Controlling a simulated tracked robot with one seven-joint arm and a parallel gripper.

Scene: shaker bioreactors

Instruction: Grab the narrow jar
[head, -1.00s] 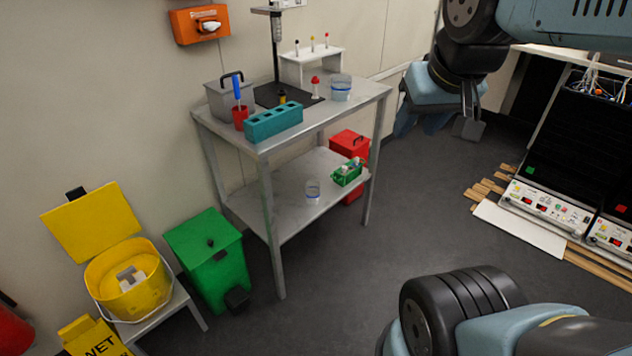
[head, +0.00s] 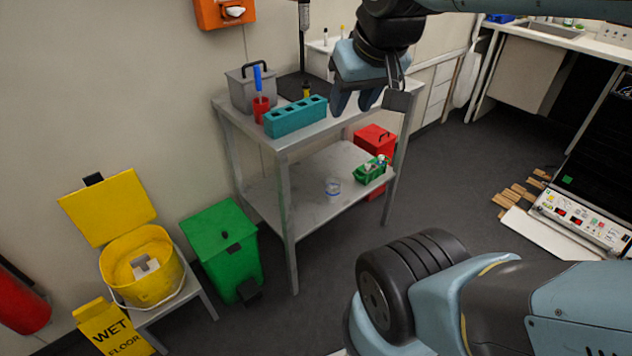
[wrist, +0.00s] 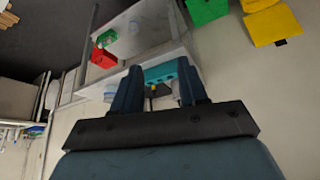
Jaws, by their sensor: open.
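I cannot tell for sure which jar is the narrow one. My gripper (head: 356,102) is open and empty, above the right part of the table top. Its two fingers point toward the table in the wrist view (wrist: 160,85).
The metal table (head: 240,120) also bears a teal block (head: 296,118), a red cup (head: 261,109) and a grey box (head: 243,92). A green bin (head: 228,255) and yellow bucket (head: 145,270) stand left.

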